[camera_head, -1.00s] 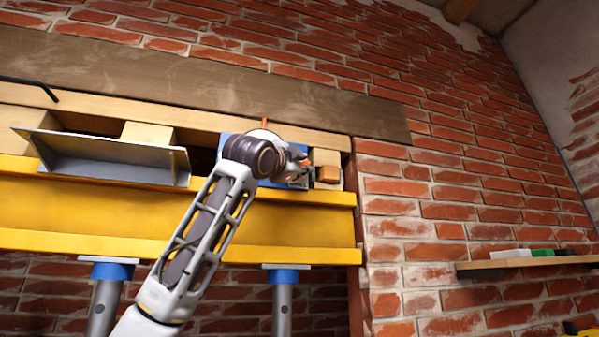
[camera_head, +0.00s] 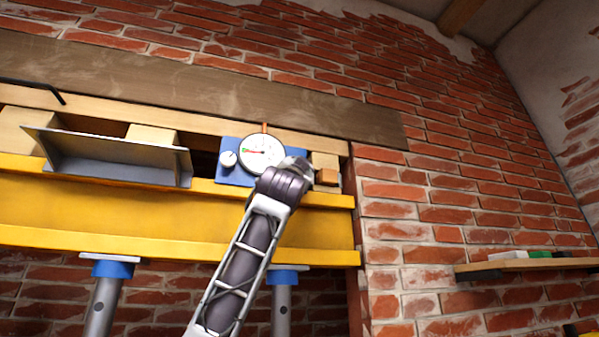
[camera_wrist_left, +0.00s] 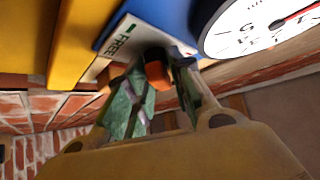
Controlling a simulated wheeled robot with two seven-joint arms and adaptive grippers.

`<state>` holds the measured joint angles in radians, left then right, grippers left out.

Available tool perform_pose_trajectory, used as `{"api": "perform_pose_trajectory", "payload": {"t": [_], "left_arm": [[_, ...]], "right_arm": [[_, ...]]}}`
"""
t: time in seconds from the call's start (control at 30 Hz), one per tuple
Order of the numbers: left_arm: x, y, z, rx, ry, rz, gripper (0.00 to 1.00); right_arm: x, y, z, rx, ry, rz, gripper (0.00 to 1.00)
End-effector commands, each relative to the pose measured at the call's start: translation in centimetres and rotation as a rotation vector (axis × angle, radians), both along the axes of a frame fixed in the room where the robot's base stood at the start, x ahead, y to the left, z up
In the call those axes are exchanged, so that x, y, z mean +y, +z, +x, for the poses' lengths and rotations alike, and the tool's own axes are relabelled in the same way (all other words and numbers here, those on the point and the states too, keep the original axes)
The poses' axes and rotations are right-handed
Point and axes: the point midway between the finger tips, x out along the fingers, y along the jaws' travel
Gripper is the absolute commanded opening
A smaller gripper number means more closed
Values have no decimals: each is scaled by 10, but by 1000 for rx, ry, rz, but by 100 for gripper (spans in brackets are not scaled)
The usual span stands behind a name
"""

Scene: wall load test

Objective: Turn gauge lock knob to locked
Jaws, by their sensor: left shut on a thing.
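The gauge (camera_head: 262,152) has a white round dial with a red needle and sits on a blue plate (camera_head: 233,175) on the timber above the yellow beam. Part of the dial also shows in the left wrist view (camera_wrist_left: 262,25). My left gripper (camera_wrist_left: 160,78) is shut on the orange and black lock knob (camera_wrist_left: 156,70), beside a white label reading FREE (camera_wrist_left: 124,38). The rest of the label is hidden behind the knob and fingers. In the head view my left wrist hides the knob and most of the fingers. My right gripper is not in view.
A small white knob (camera_head: 228,159) is left of the dial. A yellow beam (camera_head: 120,215) runs below, on posts with blue tops (camera_head: 113,268). A grey steel angle (camera_head: 115,162) lies at left. A shelf (camera_head: 520,265) is on the brick wall at right.

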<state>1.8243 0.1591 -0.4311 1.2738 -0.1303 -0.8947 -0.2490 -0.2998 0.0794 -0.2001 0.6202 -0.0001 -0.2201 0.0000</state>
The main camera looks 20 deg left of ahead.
Motion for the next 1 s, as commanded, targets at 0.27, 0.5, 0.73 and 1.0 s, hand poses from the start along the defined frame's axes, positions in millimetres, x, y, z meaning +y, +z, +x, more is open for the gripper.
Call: {"api": "perform_pose_trajectory", "payload": {"t": [0.27,0.5,0.73,1.0], "left_arm": [[-4,-4,4,-60,-3,-100,0],[-5,-4,4,-118,-2,-187,0],[-5,-4,5,-174,-2,-269,0],[-6,-3,6,-238,-1,-365,0]], "right_arm": [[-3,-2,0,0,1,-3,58],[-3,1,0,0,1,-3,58],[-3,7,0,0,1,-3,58],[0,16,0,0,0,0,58]]}}
